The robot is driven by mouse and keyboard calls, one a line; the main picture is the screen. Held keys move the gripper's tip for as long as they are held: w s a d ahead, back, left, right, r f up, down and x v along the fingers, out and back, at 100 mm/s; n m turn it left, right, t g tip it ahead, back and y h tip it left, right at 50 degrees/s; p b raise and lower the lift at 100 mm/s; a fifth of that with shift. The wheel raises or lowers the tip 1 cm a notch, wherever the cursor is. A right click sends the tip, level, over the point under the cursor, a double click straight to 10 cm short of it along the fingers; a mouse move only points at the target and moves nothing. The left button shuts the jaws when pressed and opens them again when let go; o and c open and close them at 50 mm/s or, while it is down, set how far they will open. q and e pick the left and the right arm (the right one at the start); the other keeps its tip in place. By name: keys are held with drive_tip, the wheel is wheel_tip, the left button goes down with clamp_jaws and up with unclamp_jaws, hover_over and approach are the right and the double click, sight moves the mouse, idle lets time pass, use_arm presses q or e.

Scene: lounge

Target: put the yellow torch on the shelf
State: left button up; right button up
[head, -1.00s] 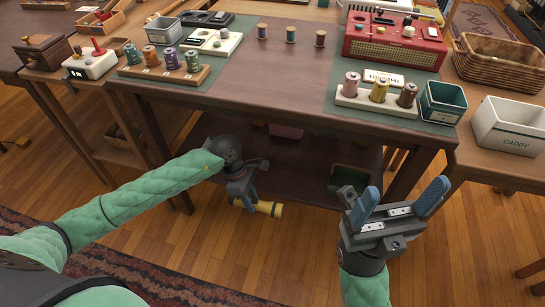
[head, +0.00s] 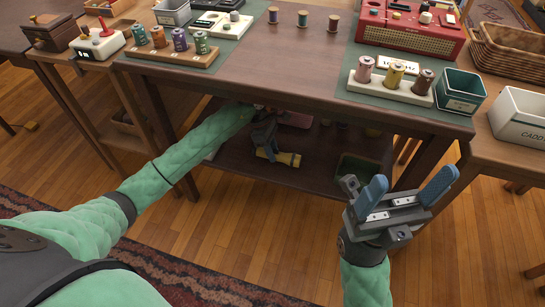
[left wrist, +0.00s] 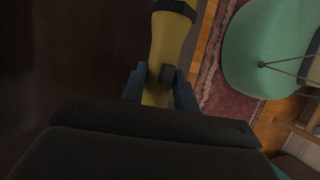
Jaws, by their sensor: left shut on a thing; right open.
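The yellow torch (head: 287,158) is held in my left gripper (head: 266,152), which is shut on it. In the head view both are under the table top, over the front part of the dark lower shelf (head: 237,162). In the left wrist view the torch (left wrist: 168,45) runs up between the two blue fingers, with a dark band near its far end. I cannot tell whether the torch touches the shelf. My right gripper (head: 392,205) is open and empty, in front of the table at the right.
The table top (head: 270,65) above the shelf carries spools, a red radio (head: 410,28) and a small green bin (head: 460,90). A dark green bin (head: 357,168) stands on the shelf's right part, and a reddish thing (head: 296,119) lies farther back. Table legs flank the shelf.

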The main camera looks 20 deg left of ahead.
use_arm(q)
drive_tip(key=shift+f, duration=1.4)
drive_tip(key=shift+b, duration=0.3)
drive_tip(key=shift+f, duration=0.15)
drive_tip(key=o, duration=1.1)
drive_tip(key=shift+c, duration=0.2)
drive_tip(key=p+v, duration=0.1)
drive_tip(key=v, duration=0.5)
drive_tip(key=shift+f, duration=0.1)
drive_tip(key=w+a, duration=0.1)
drive_tip(key=a, duration=0.2)
drive_tip(key=w+a, duration=0.2)
drive_tip(key=a, duration=0.1)
drive_tip(key=w+a+p, duration=0.1)
drive_tip(key=w+a, duration=0.1)
drive_tip(key=a, duration=0.2)
drive_tip(key=shift+w+a+f, duration=0.15)
drive_tip(key=shift+f, duration=0.05)
